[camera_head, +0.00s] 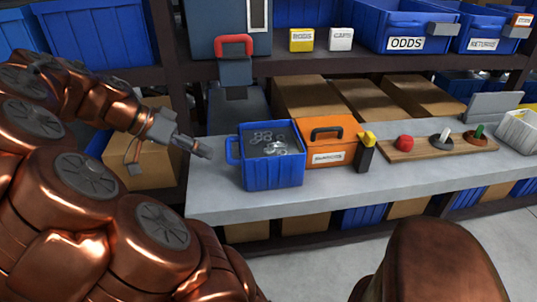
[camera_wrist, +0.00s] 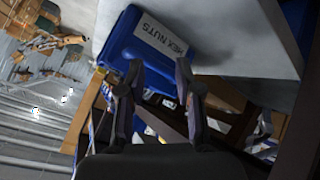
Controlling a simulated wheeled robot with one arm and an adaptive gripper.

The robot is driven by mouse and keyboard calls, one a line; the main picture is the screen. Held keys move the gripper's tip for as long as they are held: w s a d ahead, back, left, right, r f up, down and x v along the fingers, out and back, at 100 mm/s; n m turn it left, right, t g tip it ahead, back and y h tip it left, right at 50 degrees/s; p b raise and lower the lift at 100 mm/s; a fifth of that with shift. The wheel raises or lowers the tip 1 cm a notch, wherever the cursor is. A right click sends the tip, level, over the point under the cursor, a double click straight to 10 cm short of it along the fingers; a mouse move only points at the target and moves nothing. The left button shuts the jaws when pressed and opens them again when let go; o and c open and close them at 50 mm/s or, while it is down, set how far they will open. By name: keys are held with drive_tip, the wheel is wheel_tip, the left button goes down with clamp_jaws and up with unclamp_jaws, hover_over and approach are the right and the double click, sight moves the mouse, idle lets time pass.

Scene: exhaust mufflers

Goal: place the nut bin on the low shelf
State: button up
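The nut bin is a blue open-topped bin (camera_head: 272,175) full of grey nuts, upright on the grey bench (camera_head: 220,208) near its left end. A blue handle loop (camera_head: 230,151) sticks out from its left side. In the wrist view the bin (camera_wrist: 122,42) is at the top with a white label reading HEX NUTS. My gripper (camera_head: 204,151) is just left of the handle, with a small gap showing in the head view. In the wrist view its two fingers (camera_wrist: 158,88) are apart with nothing held between them.
An orange case (camera_head: 328,143) stands right beside the bin. A wooden board (camera_head: 440,145) with coloured knobs lies farther right. Above is a shelf (camera_head: 360,62) with blue bins and small boxes. Cardboard boxes and blue bins (camera_head: 364,217) sit below the bench. Bare bench top lies in front.

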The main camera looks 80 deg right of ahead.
sight(265, 123)
drive_tip(key=d+r+m+g+p, duration=0.2)
drive_tip(key=d+r+m+g, duration=0.2)
drive_tip(key=d+m, duration=0.55)
drive_tip(key=shift+n+h, duration=0.3)
drive_tip(key=shift+n, duration=0.25)
drive_tip(key=shift+d+r+p+x, duration=0.1)
drive_tip(key=shift+p+x, duration=0.05)
drive_tip(key=shift+x, duration=2.05)
drive_tip(key=shift+d+r+p+x, duration=0.1)
drive_tip(key=shift+d+p+x, duration=0.05)
drive_tip(key=shift+x, duration=2.05)
drive_tip(key=shift+d+r+p+x, duration=0.1)
drive_tip(key=shift+p+x, duration=0.05)
drive_tip(key=shift+x, duration=2.05)
drive_tip(key=shift+w, duration=0.1)
clamp_jaws()
